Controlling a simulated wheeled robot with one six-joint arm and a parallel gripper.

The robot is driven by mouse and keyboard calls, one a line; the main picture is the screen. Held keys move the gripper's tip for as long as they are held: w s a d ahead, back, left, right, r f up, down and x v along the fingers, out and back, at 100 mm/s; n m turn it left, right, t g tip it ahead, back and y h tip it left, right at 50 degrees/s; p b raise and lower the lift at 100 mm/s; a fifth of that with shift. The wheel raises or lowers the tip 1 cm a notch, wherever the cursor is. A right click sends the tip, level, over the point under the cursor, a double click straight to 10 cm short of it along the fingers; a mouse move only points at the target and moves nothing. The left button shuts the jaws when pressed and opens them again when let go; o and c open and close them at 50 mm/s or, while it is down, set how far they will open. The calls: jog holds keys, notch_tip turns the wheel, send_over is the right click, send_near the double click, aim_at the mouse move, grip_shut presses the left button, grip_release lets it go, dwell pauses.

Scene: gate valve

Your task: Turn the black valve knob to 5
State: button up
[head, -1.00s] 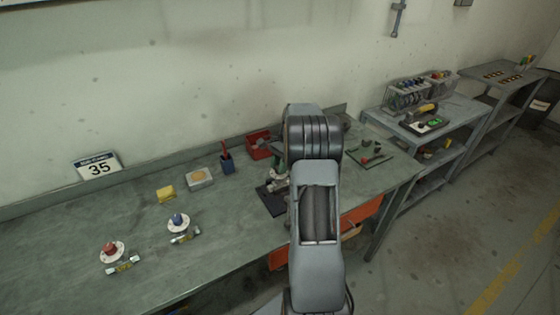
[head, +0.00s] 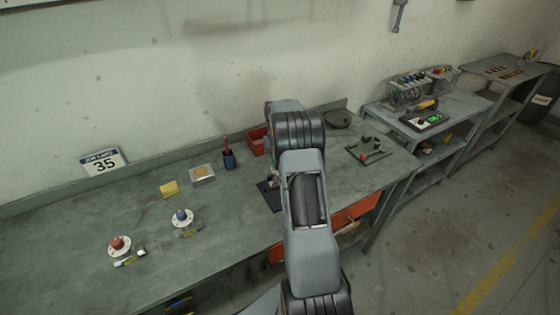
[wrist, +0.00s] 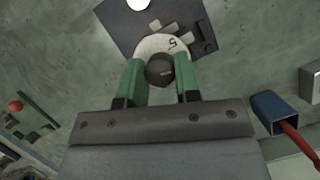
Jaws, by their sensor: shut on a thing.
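In the wrist view the black valve knob (wrist: 159,71) sits between the two green fingers of my gripper (wrist: 158,68). The fingers are shut on its sides. Behind the knob is a round white dial (wrist: 155,43) with the numeral 5 showing beyond the knob, slightly right of it. The rest of the dial is hidden by knob and fingers. A faint light mark shows on the knob, but I cannot tell which number it points to. The valve stands on a dark plate (wrist: 118,27). In the head view my arm hides the knob, and part of the dark plate (head: 266,197) shows.
A red-knobbed valve (head: 119,245) and a blue-knobbed valve (head: 183,217) stand on the workbench (head: 70,230) to the left. A blue pen cup (head: 229,160) and red bin (head: 257,142) stand behind. A tray with small parts (head: 368,151) lies to the right.

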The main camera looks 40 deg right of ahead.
jog(key=n, duration=0.2)
jog(key=n+h, duration=0.1)
jog(key=n, duration=0.1)
jog(key=shift+a+n+g+h, duration=0.1)
jog(key=shift+n+g+h, duration=0.2)
jog(key=shift+n+h, duration=0.8)
jog(key=shift+n, duration=1.2)
jog(key=o, duration=0.9)
jog(key=b+v, duration=0.1)
jog(key=v, duration=1.2)
jog(key=shift+a+r, duration=0.2)
jog(key=shift+r, duration=0.2)
